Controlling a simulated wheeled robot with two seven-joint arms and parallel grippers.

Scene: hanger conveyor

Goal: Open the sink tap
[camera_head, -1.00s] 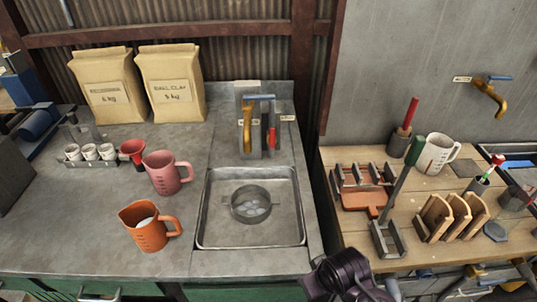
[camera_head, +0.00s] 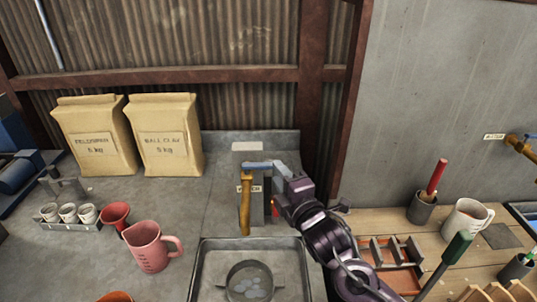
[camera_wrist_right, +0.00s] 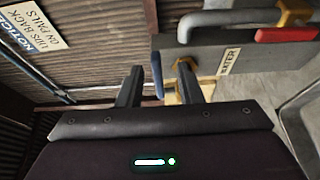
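The sink tap has a brass spout (camera_head: 245,205) behind the sink, with a blue-grey bar (camera_head: 262,166) across its top. My right gripper (camera_head: 281,176) is at the right end of this bar, partly covering the tap. In the right wrist view the gripper (camera_wrist_right: 160,75) has its fingers apart. A narrow blue piece (camera_wrist_right: 157,75) shows between them, with brass (camera_wrist_right: 183,64) near the right finger. I cannot tell whether the fingers touch the tap. A red handle (camera_wrist_right: 287,35) shows at upper right. My left gripper is not in view.
The metal sink (camera_head: 205,270) holds a round strainer (camera_head: 249,281). A pink jug (camera_head: 150,246) and two paper bags (camera_head: 165,135) stand left. A wooden bench with a rack (camera_head: 390,252) and white mug (camera_head: 466,220) is at right. A corrugated wall is behind.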

